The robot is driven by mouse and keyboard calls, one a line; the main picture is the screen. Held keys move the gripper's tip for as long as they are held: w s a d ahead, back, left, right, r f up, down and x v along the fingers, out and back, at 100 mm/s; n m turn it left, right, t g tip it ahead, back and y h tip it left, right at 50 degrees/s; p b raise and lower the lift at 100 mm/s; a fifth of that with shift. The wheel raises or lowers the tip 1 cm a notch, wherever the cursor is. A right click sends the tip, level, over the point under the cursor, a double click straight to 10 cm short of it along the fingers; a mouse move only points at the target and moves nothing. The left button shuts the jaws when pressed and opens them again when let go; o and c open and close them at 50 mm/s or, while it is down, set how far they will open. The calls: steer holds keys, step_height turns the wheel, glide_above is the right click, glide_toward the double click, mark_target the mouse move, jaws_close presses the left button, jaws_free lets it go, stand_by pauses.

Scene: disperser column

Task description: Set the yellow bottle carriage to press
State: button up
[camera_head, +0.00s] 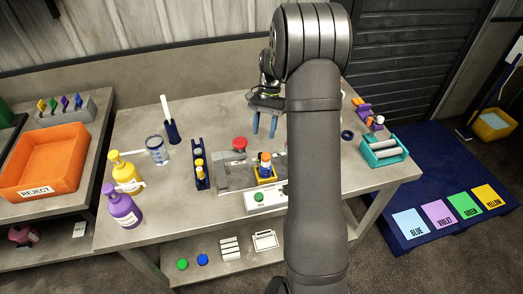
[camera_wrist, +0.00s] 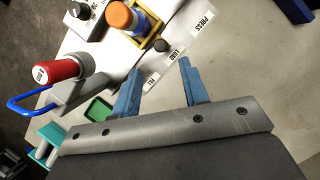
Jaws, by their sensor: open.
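The yellow bottle carriage (camera_head: 266,179) sits on the grey fixture in the middle of the table. In the wrist view the yellow carriage (camera_wrist: 153,24) is at the top, with an orange-capped bottle (camera_wrist: 120,16) in it. A small dark knob (camera_wrist: 161,45) is at its near side, beside the LOAD label (camera_wrist: 174,52). The PRESS label (camera_wrist: 204,20) is up and right of it, the FILL label (camera_wrist: 152,78) below. My gripper (camera_head: 264,134) has blue fingers, open and empty, above the far side of the fixture. In the wrist view the fingertips (camera_wrist: 160,67) are apart from the knob.
A red knob (camera_wrist: 65,70) and a blue handle (camera_wrist: 30,104) are left in the wrist view. Purple (camera_head: 121,207) and yellow (camera_head: 126,175) pump bottles stand at the table's left. A teal rack (camera_head: 383,151) is at right. My arm hides part of the table.

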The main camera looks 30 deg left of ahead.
mark_target(261, 153)
steer(key=x, duration=0.8)
steer(key=shift+f, duration=0.1)
steer(key=shift+c, duration=0.2)
